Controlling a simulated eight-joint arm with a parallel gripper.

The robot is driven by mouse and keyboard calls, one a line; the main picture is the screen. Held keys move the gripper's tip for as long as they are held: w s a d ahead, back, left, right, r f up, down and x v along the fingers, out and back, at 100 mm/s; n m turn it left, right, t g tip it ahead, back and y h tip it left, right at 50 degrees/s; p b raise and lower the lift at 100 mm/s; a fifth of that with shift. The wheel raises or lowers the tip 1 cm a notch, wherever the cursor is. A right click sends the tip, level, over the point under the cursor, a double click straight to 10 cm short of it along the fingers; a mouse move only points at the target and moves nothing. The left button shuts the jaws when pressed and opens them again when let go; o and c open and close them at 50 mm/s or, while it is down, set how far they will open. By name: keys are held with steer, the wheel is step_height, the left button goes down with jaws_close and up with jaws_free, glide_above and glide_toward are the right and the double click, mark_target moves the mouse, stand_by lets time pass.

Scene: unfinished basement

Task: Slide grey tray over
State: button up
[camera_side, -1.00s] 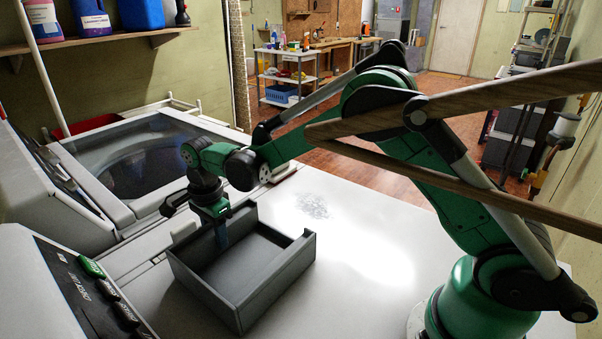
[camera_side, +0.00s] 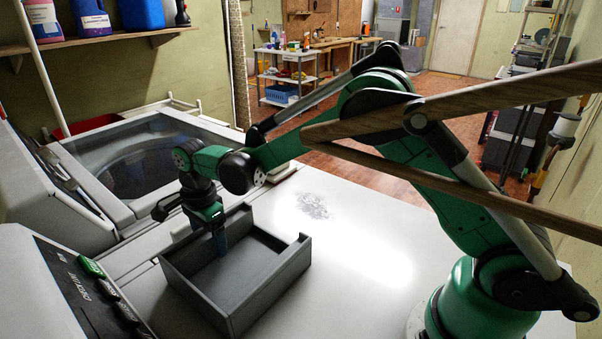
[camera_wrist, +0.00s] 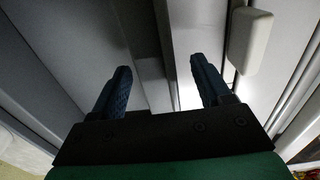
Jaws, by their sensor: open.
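The grey tray (camera_side: 272,286), an open rectangular box with low walls, sits on the white machine top (camera_side: 360,250) and looks empty inside. My gripper (camera_side: 221,243) points down at the tray's far-left wall. One blue finger shows inside the tray in the side view; the other is hidden there. In the wrist view my gripper (camera_wrist: 160,70) has its two blue fingers spread apart, and a grey wall of the tray (camera_wrist: 143,55) runs between them. I cannot tell whether a finger touches the wall.
A washer with a dark glass lid (camera_side: 140,160) stands to the left. A control panel with a green button (camera_side: 91,268) is at the near left, close to the tray. Wooden bars (camera_side: 480,95) cross the right foreground. The white top right of the tray is clear.

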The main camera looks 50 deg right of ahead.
steer(key=shift+r, duration=2.8)
steer(key=shift+s+d+r, duration=0.1)
steer(key=shift+r, duration=0.05)
steer(key=s+d+r+n+t, duration=0.3)
steer(key=s+d+r+n, duration=0.1)
steer(key=s+r+n, duration=0.35)
steer(key=shift+s+d+f+n+t, duration=0.35)
steer(key=shift+s+d+n+t, duration=0.3)
steer(key=shift+s+n, duration=0.9)
steer(key=shift+s+d+f+n+t, duration=0.35)
steer(key=shift+s+n+t, duration=0.55)
steer(key=shift+n, duration=1.05)
steer(key=shift+s+d+f+n+t, duration=0.3)
steer(key=shift+s+d+n+t, duration=0.3)
steer(key=shift+s+n, duration=1)
